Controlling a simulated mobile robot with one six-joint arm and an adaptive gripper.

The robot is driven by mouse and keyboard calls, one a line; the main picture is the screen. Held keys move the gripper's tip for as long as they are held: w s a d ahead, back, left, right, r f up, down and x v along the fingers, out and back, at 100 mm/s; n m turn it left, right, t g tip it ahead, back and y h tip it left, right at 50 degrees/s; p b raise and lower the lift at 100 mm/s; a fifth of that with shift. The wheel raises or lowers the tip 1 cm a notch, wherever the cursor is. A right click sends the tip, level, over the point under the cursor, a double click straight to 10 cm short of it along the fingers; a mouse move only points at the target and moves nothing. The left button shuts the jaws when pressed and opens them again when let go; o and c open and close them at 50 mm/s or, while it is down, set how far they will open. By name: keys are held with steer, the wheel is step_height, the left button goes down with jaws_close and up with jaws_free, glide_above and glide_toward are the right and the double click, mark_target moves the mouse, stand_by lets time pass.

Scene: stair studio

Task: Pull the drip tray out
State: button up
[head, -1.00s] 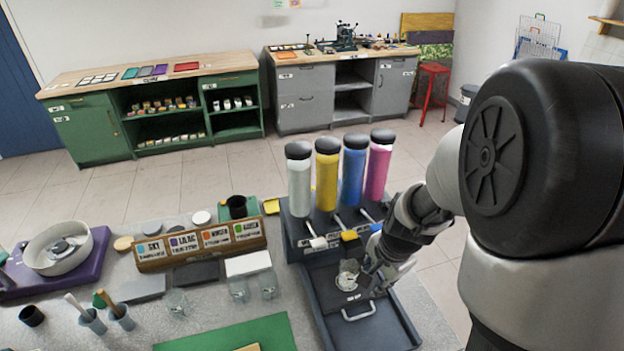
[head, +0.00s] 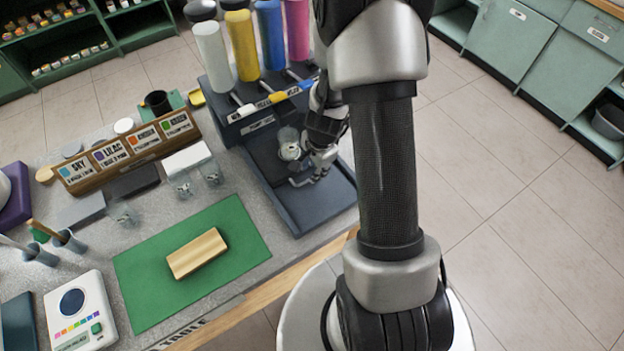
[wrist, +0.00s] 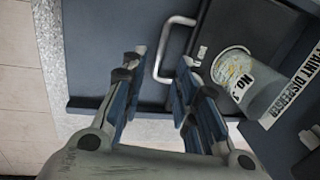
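The drip tray (head: 268,154) is a dark panel in the front of the paint dispenser's base, with a pale metal U-shaped handle (head: 302,181) at its front. A clear cup (head: 289,145) stands on it. My gripper (head: 318,168) is low over the tray, beside the cup, and partly covers the handle. In the wrist view my gripper (wrist: 162,58) is open, its two blue-padded fingers apart. The handle (wrist: 160,52) shows between the fingertips, but I cannot tell whether they touch it. The labelled cup (wrist: 236,80) is just right of the right finger.
The paint dispenser (head: 236,128) holds white, yellow, blue and pink tubes behind the tray. A dark platform (head: 315,213) lies in front. A green mat (head: 235,262) with a wooden block (head: 197,253), glass cups (head: 212,172) and a scale (head: 75,310) are left. Floor is clear on the right.

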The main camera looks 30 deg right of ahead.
steer(key=shift+w+f+b, duration=0.2)
steer(key=shift+f+b, duration=0.35)
steer(key=shift+f, duration=0.6)
steer(key=shift+w+f+b, duration=0.2)
steer(key=shift+f+b, duration=0.3)
steer(key=shift+f, duration=0.65)
jaws_close()
